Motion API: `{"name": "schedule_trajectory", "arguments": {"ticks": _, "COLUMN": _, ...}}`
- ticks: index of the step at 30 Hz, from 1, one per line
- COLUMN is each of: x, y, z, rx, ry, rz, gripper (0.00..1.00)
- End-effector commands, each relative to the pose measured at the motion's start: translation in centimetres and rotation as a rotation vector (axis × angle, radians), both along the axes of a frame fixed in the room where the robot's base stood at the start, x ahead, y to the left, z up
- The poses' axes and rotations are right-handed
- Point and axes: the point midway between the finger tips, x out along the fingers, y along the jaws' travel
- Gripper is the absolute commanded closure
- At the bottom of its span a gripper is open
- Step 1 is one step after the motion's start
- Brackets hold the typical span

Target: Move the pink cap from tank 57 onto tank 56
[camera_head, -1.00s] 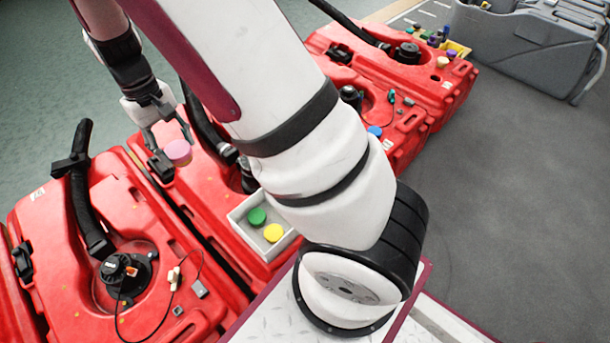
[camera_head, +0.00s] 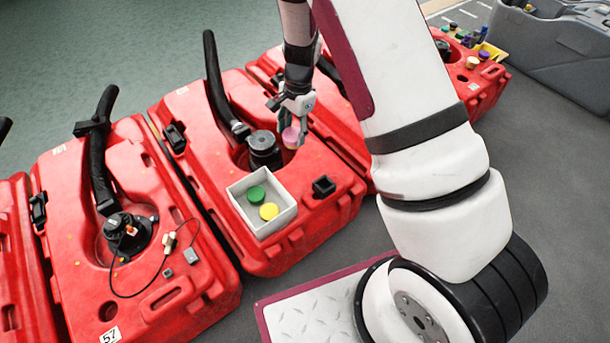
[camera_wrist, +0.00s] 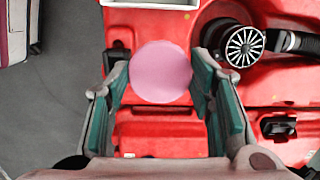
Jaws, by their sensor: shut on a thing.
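My gripper (camera_head: 290,122) is shut on the pink cap (camera_head: 291,137), held between the two fingertips. The cap also shows as a round pink disc in the wrist view (camera_wrist: 161,72). It appears above the red tank with the white box (camera_head: 262,235), right of that tank's black cap (camera_head: 264,150); its exact height is unclear. No number is readable on this tank. Tank 57 (camera_head: 75,290), named by its label at the front, stands to the left. It has a black fitting with a cable (camera_head: 128,235) and a dark round hole near its front.
The white open box (camera_head: 235,189) holds a green cap (camera_head: 256,194) and a yellow cap (camera_head: 269,211). Black hoses (camera_head: 215,80) rise from the tanks. More red tanks stand to the right, partly behind my arm. Grey floor lies in front.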

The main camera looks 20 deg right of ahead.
Motion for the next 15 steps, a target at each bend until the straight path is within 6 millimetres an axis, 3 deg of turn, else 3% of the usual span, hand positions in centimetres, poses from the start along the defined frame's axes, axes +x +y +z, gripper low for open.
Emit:
{"name": "schedule_trajectory", "arguments": {"ticks": 1, "x": 0.3, "y": -0.2, "z": -2.1, "rx": -0.001, "ry": 0.009, "rz": -0.149, "gripper": 0.71}}
{"name": "schedule_trajectory", "arguments": {"ticks": 6, "x": 1.5, "y": -0.8, "z": -6.8, "rx": 0.002, "ry": 0.024, "rz": -0.622, "gripper": 0.71}}
{"name": "schedule_trajectory", "arguments": {"ticks": 10, "x": 2.0, "y": -1.4, "z": -9.2, "rx": 0.003, "ry": 0.029, "rz": -0.867, "gripper": 0.71}}
{"name": "schedule_trajectory", "arguments": {"ticks": 15, "x": 2.2, "y": -1.7, "z": -10.7, "rx": 0.004, "ry": 0.032, "rz": -1.014, "gripper": 0.71}}
